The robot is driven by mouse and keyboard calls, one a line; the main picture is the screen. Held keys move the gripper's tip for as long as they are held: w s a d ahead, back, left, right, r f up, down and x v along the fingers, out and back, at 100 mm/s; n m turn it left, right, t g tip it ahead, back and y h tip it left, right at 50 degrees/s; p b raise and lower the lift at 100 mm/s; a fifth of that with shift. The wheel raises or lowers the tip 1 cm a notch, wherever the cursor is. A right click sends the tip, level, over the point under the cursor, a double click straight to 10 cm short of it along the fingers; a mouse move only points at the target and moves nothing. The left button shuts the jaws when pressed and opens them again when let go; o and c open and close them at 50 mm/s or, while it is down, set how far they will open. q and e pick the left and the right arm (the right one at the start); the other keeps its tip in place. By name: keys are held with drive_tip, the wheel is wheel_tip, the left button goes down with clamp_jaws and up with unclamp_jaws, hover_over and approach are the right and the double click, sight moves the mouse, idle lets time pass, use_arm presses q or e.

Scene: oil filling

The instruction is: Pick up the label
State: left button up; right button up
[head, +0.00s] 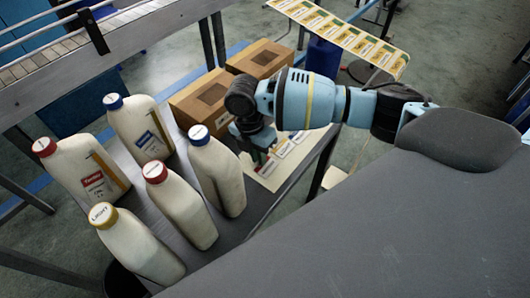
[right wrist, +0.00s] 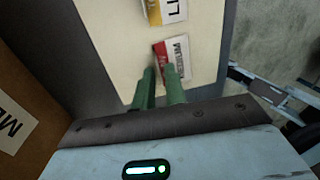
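A sheet of labels (head: 276,172) lies at the table's far right edge, and its pale surface (right wrist: 120,35) fills the middle of the right wrist view. A red and white label (right wrist: 176,56) printed "MEDIUM" lies on it. A yellow and white label (right wrist: 165,10) sits beyond it. My right gripper (head: 260,158) points down at the sheet. Its green fingers (right wrist: 160,70) are close together with a narrow gap, and the right fingertip overlaps the red label's near edge. Whether they touch it is unclear. My left gripper is not in view.
Several white bottles with coloured caps, one blue-capped (head: 216,170), stand left of the gripper. Two cardboard boxes (head: 200,103) (head: 259,58) stand behind it. A tilted panel of yellow labels (head: 345,35) is at the back. A conveyor (head: 130,35) runs at upper left.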

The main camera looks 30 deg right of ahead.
sight(261, 169)
clamp_jaws()
wheel_tip(261, 169, up, 10)
drive_tip(key=shift+p, duration=0.45)
drive_tip(key=s+a+r+m+t+y, duration=0.1)
drive_tip(key=s+m, duration=0.4)
drive_tip(key=m, duration=0.6)
drive_tip(key=s+a+r+m+y, duration=0.1)
drive_tip(key=s+m, duration=0.4)
drive_tip(key=m, duration=0.6)
drive_tip(key=shift+s+r+t+y, duration=0.35)
drive_tip(key=shift+r+t+y, duration=0.05)
drive_tip(key=shift+r, duration=0.45)
